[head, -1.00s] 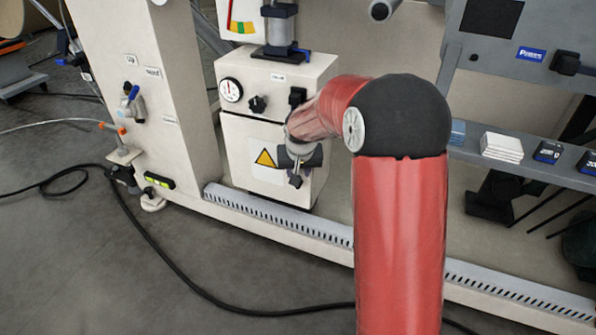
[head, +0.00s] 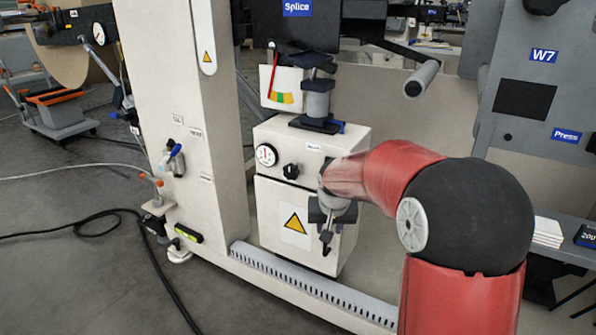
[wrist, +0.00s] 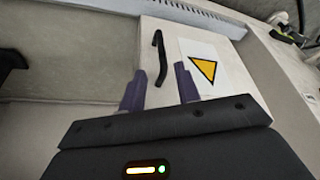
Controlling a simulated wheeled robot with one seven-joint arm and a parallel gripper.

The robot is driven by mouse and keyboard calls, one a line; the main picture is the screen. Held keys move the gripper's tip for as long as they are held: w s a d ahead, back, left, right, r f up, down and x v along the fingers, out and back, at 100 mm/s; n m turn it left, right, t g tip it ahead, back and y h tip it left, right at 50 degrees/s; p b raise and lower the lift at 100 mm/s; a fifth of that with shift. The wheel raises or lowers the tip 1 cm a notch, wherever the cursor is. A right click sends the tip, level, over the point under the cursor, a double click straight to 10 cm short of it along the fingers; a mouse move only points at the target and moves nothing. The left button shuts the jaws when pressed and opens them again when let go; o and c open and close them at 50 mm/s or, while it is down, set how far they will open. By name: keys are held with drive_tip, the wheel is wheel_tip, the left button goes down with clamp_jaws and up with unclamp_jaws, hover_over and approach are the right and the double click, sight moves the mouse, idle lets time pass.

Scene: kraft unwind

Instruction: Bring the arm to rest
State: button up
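My gripper (head: 327,235) hangs at the end of my red arm, in front of the white cabinet with the yellow warning triangle. In the wrist view its two purple fingers (wrist: 159,90) stand apart with nothing visible between them, so it is open and empty. Beyond the fingers are the cabinet door's black handle (wrist: 159,57) and the warning label (wrist: 203,68). The fingers look apart from the handle, but the exact distance is hard to tell. In the head view my gripper and forearm hide part of the cabinet door (head: 270,215).
Above the door are a round gauge (head: 266,155) and a black knob (head: 291,171). A white machine post (head: 180,70) with a blue-handled valve (head: 174,158) stands left. A slotted rail (head: 300,285) runs along the base. A black cable (head: 165,265) lies on the floor at left.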

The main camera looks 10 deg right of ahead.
drive_tip(key=s+r+p, duration=0.3)
drive_tip(key=s+r, duration=0.3)
drive_tip(key=s, duration=0.4)
drive_tip(key=s+r+n+p, duration=0.1)
drive_tip(key=s+r+p, duration=0.2)
drive_tip(key=s, duration=0.7)
drive_tip(key=s+r+t+p, duration=0.1)
drive_tip(key=s+r+p, duration=0.2)
drive_tip(key=s+r, duration=0.5)
drive_tip(key=s, duration=0.2)
drive_tip(key=shift+s+r+n+y, duration=0.3)
drive_tip(key=shift+s, duration=0.05)
